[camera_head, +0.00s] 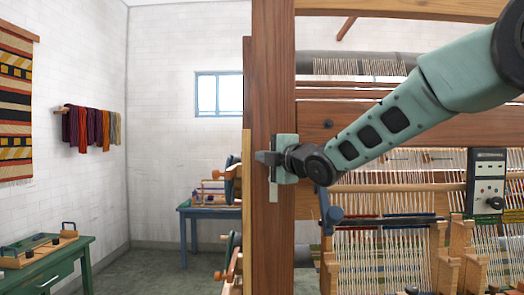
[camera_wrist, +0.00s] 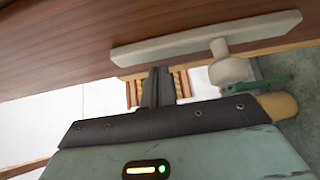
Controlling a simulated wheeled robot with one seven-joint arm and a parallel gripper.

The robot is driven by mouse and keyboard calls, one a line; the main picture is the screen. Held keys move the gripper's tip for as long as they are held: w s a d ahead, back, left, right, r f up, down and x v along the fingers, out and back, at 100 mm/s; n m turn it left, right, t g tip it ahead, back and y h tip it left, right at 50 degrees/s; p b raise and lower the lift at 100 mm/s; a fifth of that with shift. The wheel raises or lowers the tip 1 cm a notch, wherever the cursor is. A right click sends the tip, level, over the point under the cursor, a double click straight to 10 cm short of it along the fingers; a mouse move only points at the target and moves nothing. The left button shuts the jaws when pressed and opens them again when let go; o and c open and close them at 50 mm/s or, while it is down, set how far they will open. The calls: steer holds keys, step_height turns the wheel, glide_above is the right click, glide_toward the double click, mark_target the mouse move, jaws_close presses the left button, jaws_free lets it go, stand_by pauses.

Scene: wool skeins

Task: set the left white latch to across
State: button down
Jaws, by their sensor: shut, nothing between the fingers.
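The white latch shows in the wrist view as a long pale bar (camera_wrist: 205,38) on a brown wooden face, with a round knob (camera_wrist: 229,66) standing out from it. In the head view a pale upright strip (camera_head: 273,193) on the wooden post seems to be the same latch, mostly hidden behind my gripper (camera_head: 262,158). My gripper is shut and empty. In the wrist view its closed fingers (camera_wrist: 158,86) are beside the knob, to its left, with a gap between them. I cannot tell whether they touch the bar.
The thick wooden post (camera_head: 274,80) belongs to a loom with threads on the right. A grey control box (camera_head: 487,180) hangs on the loom. A blue table (camera_head: 190,212) and a green table (camera_head: 60,265) stand to the left. The floor between them is clear.

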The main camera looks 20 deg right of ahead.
steer(key=shift+s+d, duration=0.25)
steer(key=shift+d, duration=0.5)
steer(key=shift+d+f, duration=0.1)
steer(key=shift+f, duration=0.05)
steer(key=b, duration=0.2)
steer(key=d+m+t+b, duration=0.1)
steer(key=b, duration=0.1)
steer(key=shift+s+d+f, duration=0.1)
steer(key=shift+s+f, duration=0.1)
steer(key=shift+f, duration=0.1)
steer(key=s+d+f+m+t+b, duration=0.2)
steer(key=d+b, duration=0.5)
steer(key=b, duration=0.5)
steer(key=shift+s+f+m, duration=0.2)
steer(key=shift+f+m, duration=0.2)
steer(key=shift+m, duration=0.2)
steer(key=shift+d, duration=0.15)
